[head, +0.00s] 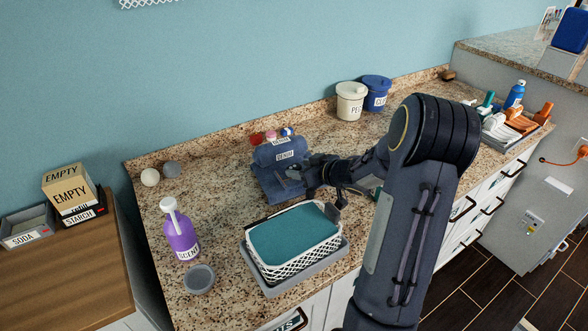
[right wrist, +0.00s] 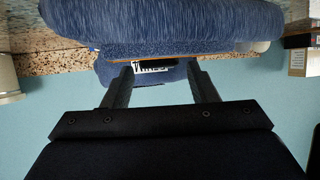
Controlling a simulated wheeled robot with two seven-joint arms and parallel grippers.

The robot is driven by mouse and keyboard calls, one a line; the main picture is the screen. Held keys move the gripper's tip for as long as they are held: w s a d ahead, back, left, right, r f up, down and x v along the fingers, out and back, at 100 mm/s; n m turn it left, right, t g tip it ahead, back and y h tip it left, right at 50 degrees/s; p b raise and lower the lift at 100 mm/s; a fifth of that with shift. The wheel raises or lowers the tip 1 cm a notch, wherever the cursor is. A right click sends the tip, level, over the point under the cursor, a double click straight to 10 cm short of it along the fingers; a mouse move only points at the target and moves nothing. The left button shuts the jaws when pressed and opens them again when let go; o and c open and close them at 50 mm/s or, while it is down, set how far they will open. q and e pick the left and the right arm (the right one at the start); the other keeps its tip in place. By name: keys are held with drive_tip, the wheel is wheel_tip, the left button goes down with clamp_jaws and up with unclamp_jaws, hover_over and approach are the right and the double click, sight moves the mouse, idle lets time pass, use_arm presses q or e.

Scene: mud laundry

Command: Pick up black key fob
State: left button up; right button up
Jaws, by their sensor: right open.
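I cannot make out the black key fob for certain. A small dark shape (right wrist: 160,68) shows between my fingers in the right wrist view, partly over a white label; it may be the fob. The label is on a rolled blue denim bundle (head: 277,152), which sits on folded denim (head: 268,185) on the counter. My right gripper (head: 290,174) is at the front of this denim in the head view. The right wrist view shows its two fingers (right wrist: 160,78) apart, reaching toward the denim. My right arm hides part of the counter. My left gripper is not in view.
A white basket with a teal top (head: 270,275) stands in front of the denim. A purple scent bottle (head: 182,237) and grey cup (head: 199,279) are left. White (head: 350,108) and blue tubs (head: 376,90) stand behind. The left counter (head: 215,170) has free room.

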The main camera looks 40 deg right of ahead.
drive_tip(key=shift+x, duration=1.15)
drive_tip(key=c, duration=0.7)
drive_tip(key=shift+r, duration=0.1)
drive_tip(key=shift+c, duration=0.2)
